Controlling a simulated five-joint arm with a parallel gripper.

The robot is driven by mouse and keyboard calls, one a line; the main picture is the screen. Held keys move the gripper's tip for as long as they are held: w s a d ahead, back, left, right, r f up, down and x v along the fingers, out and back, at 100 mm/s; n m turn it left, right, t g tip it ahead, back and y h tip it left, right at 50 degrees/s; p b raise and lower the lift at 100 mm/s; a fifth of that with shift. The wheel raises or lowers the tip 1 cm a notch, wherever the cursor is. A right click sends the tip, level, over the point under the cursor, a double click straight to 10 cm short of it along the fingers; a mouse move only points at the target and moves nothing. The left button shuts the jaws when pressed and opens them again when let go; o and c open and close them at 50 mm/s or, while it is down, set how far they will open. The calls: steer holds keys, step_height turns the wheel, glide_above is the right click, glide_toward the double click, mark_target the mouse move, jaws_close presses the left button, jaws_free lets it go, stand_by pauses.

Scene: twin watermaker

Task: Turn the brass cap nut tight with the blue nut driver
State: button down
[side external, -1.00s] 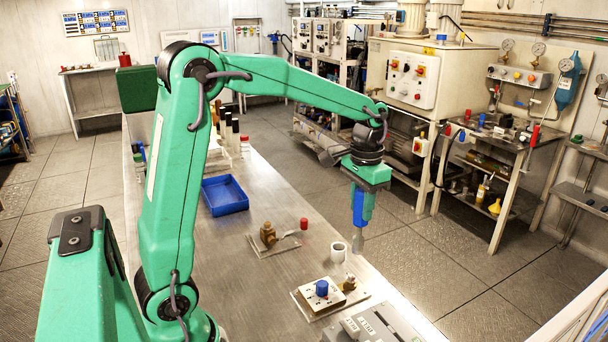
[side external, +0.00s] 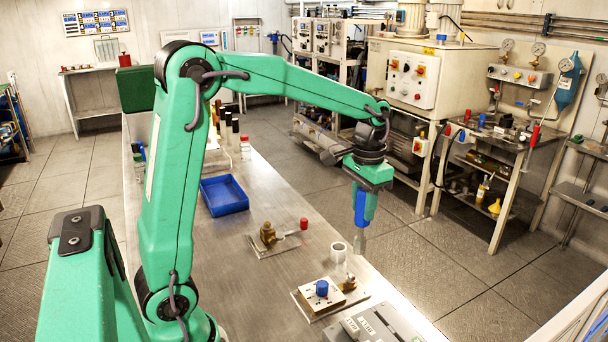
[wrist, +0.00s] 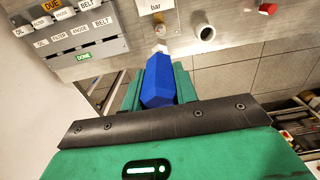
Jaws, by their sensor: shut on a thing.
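My gripper (side external: 366,190) is shut on the blue nut driver (side external: 361,207), which hangs nearly upright with its grey socket end (side external: 360,243) down. The socket is in the air above the bench's right edge, apart from the fittings. In the wrist view the driver's blue handle (wrist: 158,82) sits between my gripper's jaws (wrist: 157,92). A small brass fitting (side external: 348,283), which looks like the cap nut, stands at the right end of a pale plate, lower and nearer the camera than the socket.
A white cup (side external: 338,252) stands close beside the socket. A grey tag panel (side external: 385,325) is in front.

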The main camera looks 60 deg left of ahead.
steer(key=s+a+n, duration=0.6)
steer(key=a+n, duration=0.4)
steer(key=a, duration=0.3)
steer(key=s+a+n, duration=0.6)
steer(key=a+n, duration=0.4)
steer(key=a, duration=0.3)
steer(key=shift+a+r, duration=0.2)
steer(key=shift+r, duration=0.25)
steer(key=shift+f, duration=0.15)
steer(key=shift+f, duration=3)
